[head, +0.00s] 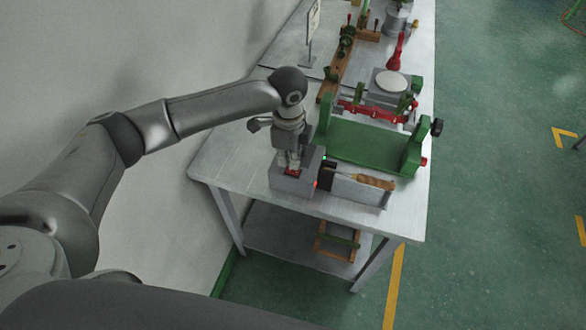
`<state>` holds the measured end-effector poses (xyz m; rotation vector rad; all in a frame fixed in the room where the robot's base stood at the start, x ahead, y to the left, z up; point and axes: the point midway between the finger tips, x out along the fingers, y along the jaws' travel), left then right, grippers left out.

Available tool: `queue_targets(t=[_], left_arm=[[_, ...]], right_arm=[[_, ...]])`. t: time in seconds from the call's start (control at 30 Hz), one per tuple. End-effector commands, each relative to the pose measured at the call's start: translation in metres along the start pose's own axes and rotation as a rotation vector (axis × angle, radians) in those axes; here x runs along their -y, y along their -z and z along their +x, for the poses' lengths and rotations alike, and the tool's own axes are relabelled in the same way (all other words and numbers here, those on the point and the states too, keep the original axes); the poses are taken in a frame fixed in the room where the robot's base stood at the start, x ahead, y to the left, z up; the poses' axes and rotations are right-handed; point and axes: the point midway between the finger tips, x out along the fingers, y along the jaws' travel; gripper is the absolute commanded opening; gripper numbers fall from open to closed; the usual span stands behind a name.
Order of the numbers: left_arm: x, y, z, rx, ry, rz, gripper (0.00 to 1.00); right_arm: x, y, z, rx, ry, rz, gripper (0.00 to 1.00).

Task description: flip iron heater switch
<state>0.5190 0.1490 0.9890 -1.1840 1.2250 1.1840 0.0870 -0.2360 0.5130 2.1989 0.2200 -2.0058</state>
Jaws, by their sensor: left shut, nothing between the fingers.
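The iron heater is a small grey box (292,184) near the front of the table, with a red switch (292,172) on its top and a small red light on its right side. My left gripper (291,168) points down right over the switch, its fingers shut with nothing between them. The fingertips are at or very close to the switch; I cannot tell whether they touch it. They partly hide it, so its position is unclear. An iron with a wooden handle (374,182) lies on a grey holder (350,193) just right of the box. My right gripper is not in view.
A green clamp fixture (362,144) with red parts stands right behind the box. Wooden tools and a sign stand farther back on the table (226,160). A wooden frame (337,242) lies on the lower shelf. The wall is close on the left; open floor lies right.

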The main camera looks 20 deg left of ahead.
Motion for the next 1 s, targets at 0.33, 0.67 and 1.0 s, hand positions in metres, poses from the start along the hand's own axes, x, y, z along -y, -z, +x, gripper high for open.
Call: queue_targets(t=[0.33,0.67,1.0], left_arm=[[0.0,0.0,0.006,0.0,-0.001,0.0,0.0],[0.0,0.0,0.011,0.0,-0.001,0.0,0.0],[0.0,0.0,0.015,-0.001,0.0,0.0,0.0]], right_arm=[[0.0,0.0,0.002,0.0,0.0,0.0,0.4],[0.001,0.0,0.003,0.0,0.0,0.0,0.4],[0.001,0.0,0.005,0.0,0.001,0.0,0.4]])
